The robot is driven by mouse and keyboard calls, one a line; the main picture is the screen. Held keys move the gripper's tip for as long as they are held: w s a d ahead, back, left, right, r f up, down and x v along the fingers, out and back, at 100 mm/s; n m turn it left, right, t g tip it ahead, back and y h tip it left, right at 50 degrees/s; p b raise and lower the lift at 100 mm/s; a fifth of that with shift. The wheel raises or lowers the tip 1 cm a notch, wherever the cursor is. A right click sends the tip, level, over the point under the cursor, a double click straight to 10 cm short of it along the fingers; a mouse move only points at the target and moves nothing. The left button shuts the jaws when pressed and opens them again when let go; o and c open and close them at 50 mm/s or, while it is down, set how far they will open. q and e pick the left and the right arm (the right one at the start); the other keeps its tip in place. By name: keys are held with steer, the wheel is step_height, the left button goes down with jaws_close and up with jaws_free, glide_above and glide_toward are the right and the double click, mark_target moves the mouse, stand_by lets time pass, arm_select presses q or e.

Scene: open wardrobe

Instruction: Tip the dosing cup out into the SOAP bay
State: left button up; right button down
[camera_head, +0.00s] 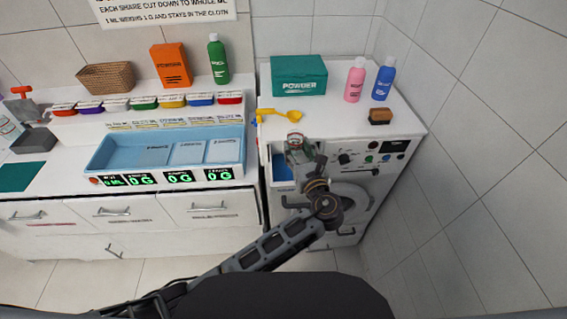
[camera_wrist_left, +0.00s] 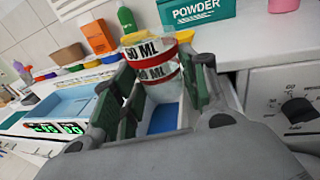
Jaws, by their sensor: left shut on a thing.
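The dosing cup (camera_wrist_left: 153,70) is clear, with red and white bands marked in ML. My left gripper (camera_wrist_left: 158,88) is shut on it, with a finger on either side. The cup looks roughly upright in the left wrist view. In the head view the cup (camera_head: 295,137) and my left gripper (camera_head: 298,156) are over the right part of the washer's open drawer. The drawer's blue bay (camera_head: 283,168) shows to the left of the gripper, and below the cup in the left wrist view (camera_wrist_left: 163,118). No SOAP label is readable, and the gripper hides part of the drawer. My right gripper is not in view.
A yellow scoop (camera_head: 280,116) lies on the washer top near its front edge. A teal POWDER box (camera_head: 299,76), pink bottle (camera_head: 355,80), blue bottle (camera_head: 383,79) and brown brush (camera_head: 380,116) stand there too. A light-blue tray (camera_head: 112,151) with displays sits on the left counter.

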arm_select(q)
steer(key=shift+r, duration=1.3)
steer(key=shift+w, duration=0.1)
